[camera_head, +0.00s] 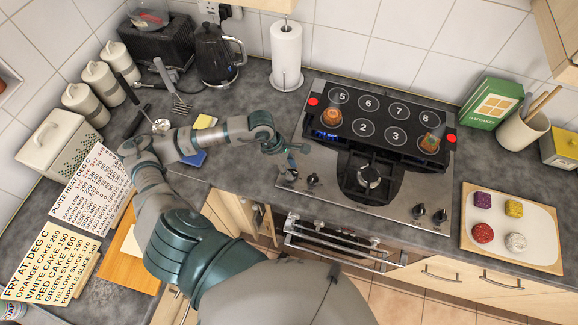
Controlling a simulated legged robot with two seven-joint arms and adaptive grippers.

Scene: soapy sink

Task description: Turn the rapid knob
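The hob (335,205) is a steel plate with a front burner (369,176). Two dark knobs stand at its left front, an outer left knob (291,174) and an inner left knob (313,180). Two more stand at its right front, an inner right knob (418,210) and an outer right knob (440,215). No label shows which is the rapid knob. My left gripper (296,156) is over the hob's left edge, just above and behind the left knobs. Its fingers are small and dark, so their opening is unclear. Contact with a knob cannot be told. My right gripper is out of view.
A black numbered panel (385,106) with two orange-brown items covers the hob's back. A paper roll (286,55) and kettle (214,55) stand behind left. A board (537,225) with coloured pieces lies right. Recipe signs (50,250) stand left. An oven handle (335,245) is below.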

